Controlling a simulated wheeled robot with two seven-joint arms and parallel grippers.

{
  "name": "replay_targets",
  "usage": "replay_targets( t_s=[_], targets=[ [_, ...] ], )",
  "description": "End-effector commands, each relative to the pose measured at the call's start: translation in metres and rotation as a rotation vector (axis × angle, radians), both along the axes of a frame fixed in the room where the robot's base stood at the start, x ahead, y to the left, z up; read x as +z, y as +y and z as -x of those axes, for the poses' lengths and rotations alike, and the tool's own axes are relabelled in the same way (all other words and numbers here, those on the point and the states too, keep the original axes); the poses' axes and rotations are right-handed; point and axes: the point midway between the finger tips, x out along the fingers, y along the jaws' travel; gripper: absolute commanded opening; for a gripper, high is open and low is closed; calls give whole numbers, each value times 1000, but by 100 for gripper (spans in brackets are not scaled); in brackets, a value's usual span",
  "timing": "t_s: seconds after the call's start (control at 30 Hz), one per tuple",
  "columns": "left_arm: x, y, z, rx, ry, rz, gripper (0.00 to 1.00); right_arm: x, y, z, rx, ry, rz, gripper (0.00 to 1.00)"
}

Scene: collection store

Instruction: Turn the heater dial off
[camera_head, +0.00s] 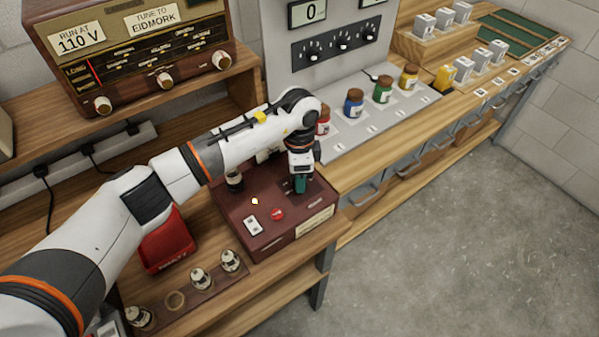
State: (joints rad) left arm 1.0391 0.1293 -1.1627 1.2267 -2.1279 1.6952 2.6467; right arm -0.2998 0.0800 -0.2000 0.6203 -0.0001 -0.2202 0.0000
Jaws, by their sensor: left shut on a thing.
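A dark red-brown instrument box (268,240) sits on the wooden bench in the middle of the camera_head view. Its top carries a white switch plate (252,226), a red button (278,214), a small glowing lamp (254,201) and a dark upright part (234,181). My right gripper is not in view.
A brown radio (130,50) stands on a shelf at the upper left. Several valves stand in a wooden rack (190,293) in front. A grey panel with knobs (340,44) and coloured jars, including a blue one (354,102), stand behind. The floor (440,230) at right is clear.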

Motion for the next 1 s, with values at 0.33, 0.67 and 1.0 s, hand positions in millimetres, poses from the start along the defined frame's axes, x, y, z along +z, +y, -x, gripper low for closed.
replay_targets(
  t_s=[0.33,0.67,1.0],
  targets=[
    [10,0,1,328,1,3,11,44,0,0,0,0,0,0],
    [11,-1,2,580,4,4,11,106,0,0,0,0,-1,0],
    [5,0,0,707,-1,4,11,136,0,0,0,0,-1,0]
  ],
)
